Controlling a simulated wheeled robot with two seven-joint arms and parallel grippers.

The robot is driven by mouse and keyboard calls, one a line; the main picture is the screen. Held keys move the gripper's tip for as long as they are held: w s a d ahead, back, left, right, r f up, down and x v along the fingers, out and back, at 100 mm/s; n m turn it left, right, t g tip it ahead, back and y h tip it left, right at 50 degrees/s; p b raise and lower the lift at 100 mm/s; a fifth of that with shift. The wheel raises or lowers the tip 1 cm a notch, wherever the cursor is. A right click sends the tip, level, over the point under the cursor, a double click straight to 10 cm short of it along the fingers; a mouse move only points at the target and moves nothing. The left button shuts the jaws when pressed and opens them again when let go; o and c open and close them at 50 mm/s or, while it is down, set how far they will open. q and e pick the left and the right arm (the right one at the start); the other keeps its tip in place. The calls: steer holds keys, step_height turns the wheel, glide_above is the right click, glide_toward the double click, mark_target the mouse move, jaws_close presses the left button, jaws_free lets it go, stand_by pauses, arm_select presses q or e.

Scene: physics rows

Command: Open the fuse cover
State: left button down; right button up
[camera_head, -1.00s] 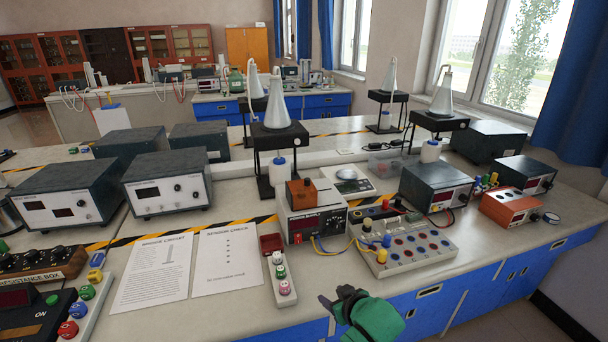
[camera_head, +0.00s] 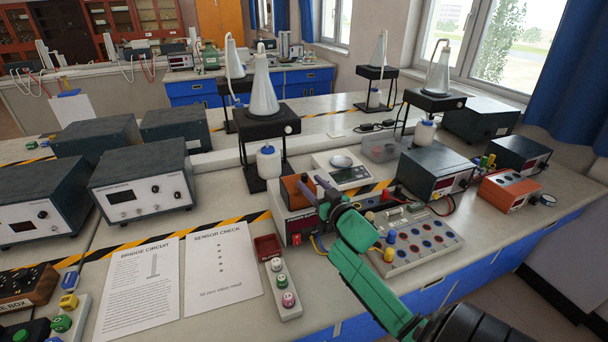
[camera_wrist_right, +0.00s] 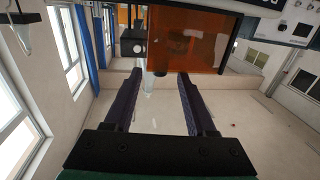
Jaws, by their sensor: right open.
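The fuse cover appears to be the translucent orange-brown cover (camera_head: 291,188) on top of the white supply unit (camera_head: 284,229) at the middle of the bench. In the right wrist view the orange cover (camera_wrist_right: 190,42) fills the top centre, beyond the fingertips. My right gripper (camera_head: 320,195) is open with nothing between its fingers. It is just right of the cover in the head view and hides part of the unit's front and top. In the right wrist view my right gripper (camera_wrist_right: 157,78) shows both fingers spread and apart from the cover. My left gripper is out of view.
A terminal board (camera_head: 425,243) with coloured posts lies right of the unit, under my right arm. A strip with coloured buttons (camera_head: 282,287) stands in front. A flask stand (camera_head: 265,125) rises behind. Two printed sheets (camera_head: 222,268) lie flat to the left.

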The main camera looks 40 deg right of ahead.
mark_target(306, 179)
steer(key=w, duration=0.4)
steer(key=shift+w+d, duration=0.25)
steer(key=shift+d, duration=0.15)
steer(key=shift+f, duration=0.1)
jaws_close()
stand_by(0.9)
